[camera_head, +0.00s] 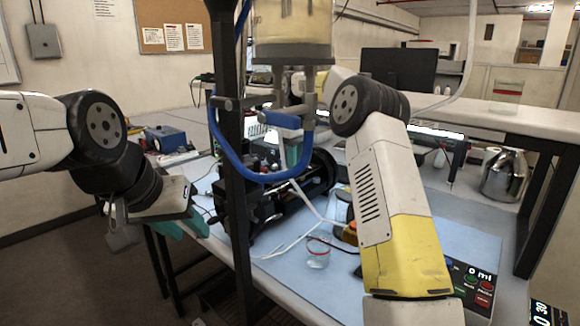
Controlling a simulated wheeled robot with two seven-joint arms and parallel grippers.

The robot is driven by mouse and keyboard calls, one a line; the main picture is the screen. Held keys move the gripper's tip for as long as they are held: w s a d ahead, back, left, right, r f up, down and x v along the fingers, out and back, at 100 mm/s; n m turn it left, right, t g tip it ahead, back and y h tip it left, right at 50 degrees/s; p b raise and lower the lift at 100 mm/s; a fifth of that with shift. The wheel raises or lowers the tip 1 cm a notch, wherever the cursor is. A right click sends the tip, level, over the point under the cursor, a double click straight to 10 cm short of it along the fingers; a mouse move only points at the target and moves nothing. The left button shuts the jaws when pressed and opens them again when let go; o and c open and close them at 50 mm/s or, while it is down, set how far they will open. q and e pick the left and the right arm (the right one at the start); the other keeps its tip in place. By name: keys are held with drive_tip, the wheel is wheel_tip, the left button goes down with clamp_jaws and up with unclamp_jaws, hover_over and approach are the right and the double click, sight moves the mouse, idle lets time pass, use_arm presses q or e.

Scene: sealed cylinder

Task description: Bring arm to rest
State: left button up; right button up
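My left arm comes in from the left edge and bends down at its black joints. My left gripper (121,228) hangs at its end, left of the table's edge and apart from the apparatus; whether its fingers are apart is too small to tell. My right arm stands at right of centre, its white and yellow link rising to a black joint. I cannot make out my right gripper. A large cylinder with amber contents (292,32) is at the top centre, above a blue tube loop (262,177). A clear beaker with a red ring (318,254) stands on the blue mat (330,288).
A dark upright post (235,160) stands before the table. Black equipment (283,195) fills the table's middle. A display reading 0 ml (475,286) is at the lower right. A second beaker (507,95) stands on a raised shelf, a metal flask (505,174) below. Open floor lies lower left.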

drive_tip(key=s+d+r+m+t, duration=0.2)
drive_tip(key=s+r, duration=0.4)
drive_tip(key=s, duration=0.3)
drive_tip(key=s+d+r+m+t, duration=0.1)
drive_tip(key=s+d+r, duration=0.1)
drive_tip(key=s+r, duration=0.6)
drive_tip(key=s+d+f+m+t+y, duration=0.1)
drive_tip(key=s+f, duration=0.3)
drive_tip(key=s, duration=0.7)
drive_tip(key=s+d+f+m+t+y, duration=0.1)
drive_tip(key=s+f+m, duration=0.3)
drive_tip(key=s, duration=0.7)
drive_tip(key=shift+f+t, duration=0.6)
